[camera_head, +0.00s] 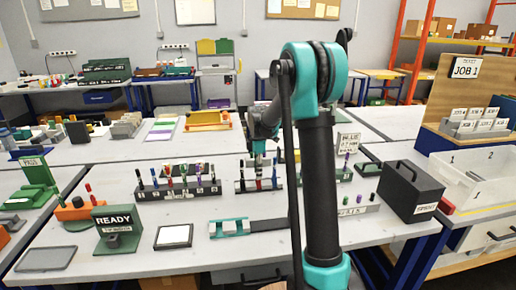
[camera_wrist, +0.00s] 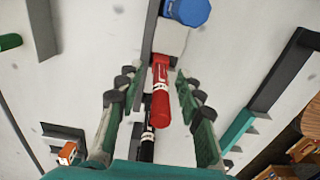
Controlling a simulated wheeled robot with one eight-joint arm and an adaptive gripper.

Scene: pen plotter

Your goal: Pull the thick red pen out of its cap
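The thick red pen (camera_wrist: 161,100) stands between my fingers in the wrist view. It has a red body with a pale label band. My gripper (camera_wrist: 157,80) is open around it, with a gap visible on each side. In the head view my gripper (camera_head: 259,152) points down over the small rack (camera_head: 246,187), where a little of the red pen (camera_head: 258,184) shows below the fingers. The cap cannot be told apart from the rack and pen. A black pen (camera_wrist: 147,143) and a blue-topped pen (camera_wrist: 187,12) stand on either side in the wrist view.
A longer rack (camera_head: 207,190) with several pens stands to the left. A teal-and-grey holder (camera_head: 229,228) lies in front. A dark box (camera_head: 409,190) and a row of short coloured caps or pens (camera_head: 358,210) are at right. The green READY stand (camera_head: 116,232) is at left.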

